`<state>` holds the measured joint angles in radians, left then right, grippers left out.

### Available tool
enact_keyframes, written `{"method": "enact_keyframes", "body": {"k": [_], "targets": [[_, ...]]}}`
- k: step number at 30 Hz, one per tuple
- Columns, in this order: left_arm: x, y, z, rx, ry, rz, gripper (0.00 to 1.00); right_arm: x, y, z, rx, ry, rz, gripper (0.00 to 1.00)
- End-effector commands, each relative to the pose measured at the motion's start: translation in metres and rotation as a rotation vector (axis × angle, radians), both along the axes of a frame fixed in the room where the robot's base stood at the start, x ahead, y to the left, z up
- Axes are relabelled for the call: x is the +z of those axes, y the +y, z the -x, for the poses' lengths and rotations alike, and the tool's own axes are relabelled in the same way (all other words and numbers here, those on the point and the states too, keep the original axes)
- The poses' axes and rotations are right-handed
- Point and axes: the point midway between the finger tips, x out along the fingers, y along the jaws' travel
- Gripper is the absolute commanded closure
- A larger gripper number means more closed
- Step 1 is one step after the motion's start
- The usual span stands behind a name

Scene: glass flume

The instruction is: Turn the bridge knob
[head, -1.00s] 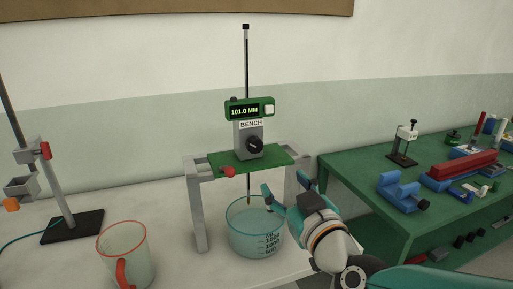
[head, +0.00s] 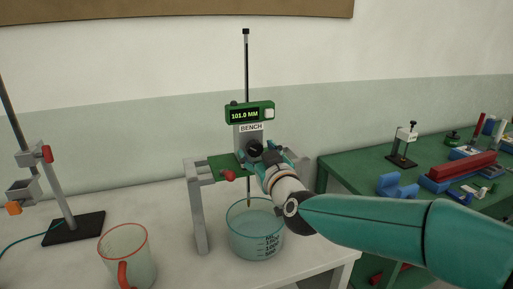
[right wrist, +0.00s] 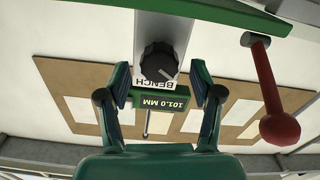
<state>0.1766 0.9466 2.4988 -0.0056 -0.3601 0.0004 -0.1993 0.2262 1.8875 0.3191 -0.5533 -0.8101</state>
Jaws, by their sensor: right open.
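The bridge knob (head: 254,149) is a black round knob with a pale pointer line, on the grey block labelled BENCH. In the right wrist view the knob (right wrist: 158,62) lies ahead of and between the fingertips. A green display (head: 249,112) above it reads 101.0 MM. My right gripper (head: 262,160) is at the knob, its fingers open on either side; in the right wrist view the gripper (right wrist: 160,105) shows a wide gap and no finger touching the knob. The right gripper partly covers the green bridge plate (head: 226,169). My left gripper is not in view.
A glass beaker (head: 256,238) of water stands under the bridge. A red-tipped lever (right wrist: 280,130) sticks out beside the right gripper. A red-rimmed jug (head: 127,258) and a clamp stand (head: 73,229) are at the left. A green bench (head: 345,165) with tools is at the right.

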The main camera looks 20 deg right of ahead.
Motion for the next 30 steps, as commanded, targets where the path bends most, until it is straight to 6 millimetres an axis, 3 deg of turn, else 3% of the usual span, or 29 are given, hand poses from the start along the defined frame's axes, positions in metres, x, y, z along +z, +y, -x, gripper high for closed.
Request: {"method": "enact_keyframes", "body": {"k": [4,14,24,30], "targets": [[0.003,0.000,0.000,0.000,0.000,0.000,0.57,0.000,0.000,-0.011,-0.001,0.000,0.001,0.35],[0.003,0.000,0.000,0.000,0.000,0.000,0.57,0.000,0.000,-0.013,-0.001,0.000,0.000,0.36],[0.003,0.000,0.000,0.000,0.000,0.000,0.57,0.000,0.000,-0.013,-0.001,0.000,0.000,0.93],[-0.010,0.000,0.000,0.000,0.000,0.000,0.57,-0.004,0.000,-0.013,-0.002,0.001,-0.091,0.95]]}}
